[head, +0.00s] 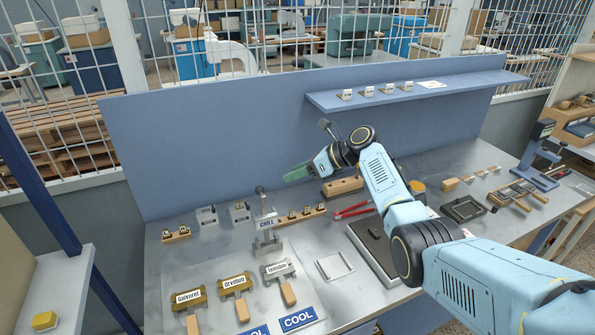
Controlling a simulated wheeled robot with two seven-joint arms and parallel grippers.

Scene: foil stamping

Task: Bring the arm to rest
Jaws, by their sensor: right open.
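My right arm (380,180) comes in from the right and reaches over the middle of the metal bench. Its gripper (296,174), with greenish fingers, points left in front of the blue back panel. The gripper is open, and I see nothing held in it. It hangs above the bench, up and to the right of the small stand labelled CHILL (266,222). My left gripper is not in view.
Labelled holders with wooden handles, such as Orvelun (236,284), lie at the front left near blue COOL signs (298,319). Red-handled pliers (353,211) and a wooden block (342,187) lie below the gripper. A shelf (420,89) juts from the back panel. A dark press (538,150) stands at right.

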